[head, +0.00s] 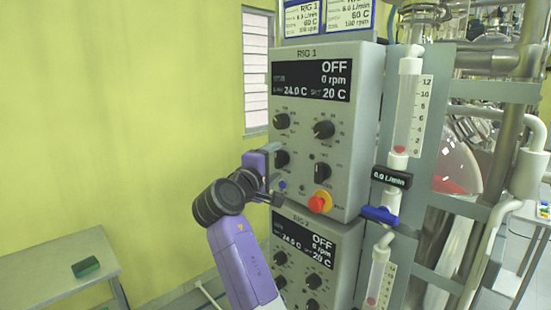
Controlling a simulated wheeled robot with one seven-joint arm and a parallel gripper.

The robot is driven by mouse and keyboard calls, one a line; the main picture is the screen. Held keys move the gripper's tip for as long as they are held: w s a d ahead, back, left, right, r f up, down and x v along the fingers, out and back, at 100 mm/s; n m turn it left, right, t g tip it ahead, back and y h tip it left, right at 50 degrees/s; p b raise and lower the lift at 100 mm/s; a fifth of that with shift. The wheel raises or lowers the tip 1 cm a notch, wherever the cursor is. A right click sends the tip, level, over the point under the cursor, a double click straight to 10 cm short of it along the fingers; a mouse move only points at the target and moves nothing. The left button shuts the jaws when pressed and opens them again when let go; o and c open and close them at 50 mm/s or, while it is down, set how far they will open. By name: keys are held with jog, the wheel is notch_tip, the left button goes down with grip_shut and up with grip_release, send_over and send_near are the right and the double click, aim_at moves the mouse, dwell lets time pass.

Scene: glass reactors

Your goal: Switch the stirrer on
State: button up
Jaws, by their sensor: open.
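The RIG 1 control box (366,120) is a grey panel on the rig. Its display (312,80) reads OFF, 0 rpm, 24.0 C and a 20 C set point. Below it are black knobs at upper left (281,121), upper right (323,129), lower left (281,158) and lower right (321,172). Their labels are too small to read, so I cannot tell which is the stirrer's. A small blue button (282,185) is at lower left. My gripper (272,182) is open by the panel's lower left edge, close to this button; contact cannot be told.
A red stop button (319,202) on yellow sits at the box's lower right. A second OFF panel (306,250) is below. A flow meter (408,110) with a blue valve handle (380,215) stands right. A bench (50,268) holds a green block (86,266). The left wall side is free.

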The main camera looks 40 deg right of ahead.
jog(key=shift+w+d, duration=0.2)
jog(key=shift+d, duration=0.25)
jog(key=shift+c, duration=0.2)
jog(key=c, duration=1.3)
jog(key=shift+f, duration=0.15)
